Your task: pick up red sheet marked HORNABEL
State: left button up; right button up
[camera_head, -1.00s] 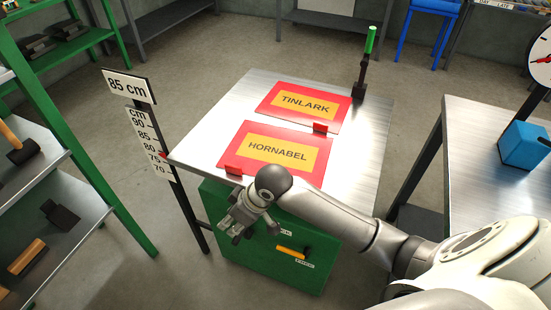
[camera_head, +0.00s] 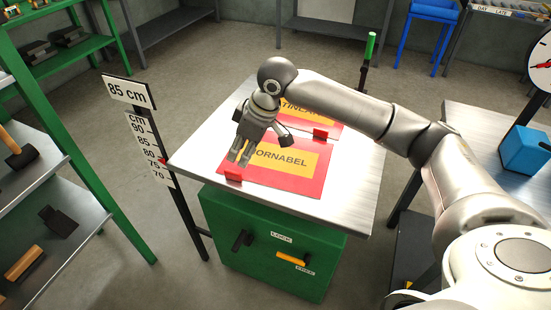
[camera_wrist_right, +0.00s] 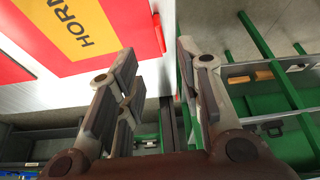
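The red sheet marked HORNABEL (camera_head: 310,187) lies flat on the metal table, with a yellow label panel. Its left part and first letter are hidden by my right gripper (camera_head: 239,157), which hangs over its left side, fingers pointing down toward the near edge. In the right wrist view the gripper (camera_wrist_right: 157,62) is open with nothing between its fingers. There the sheet (camera_wrist_right: 128,18) lies to the upper left of the fingers. A red tab (camera_head: 233,174) sits at the sheet's near-left edge. My left gripper is not in view.
A second red sheet, TINLARK (camera_head: 327,108), lies behind, partly covered by my arm. A red block (camera_head: 320,134) sits between the sheets. A height gauge post (camera_head: 168,180) stands left of the metal table (camera_head: 200,140). A green box (camera_head: 235,268) with levers is below.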

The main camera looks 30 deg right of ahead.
aim_at(232, 171)
jog(key=x, duration=0.9)
jog(key=shift+r, duration=0.1)
grip_shut()
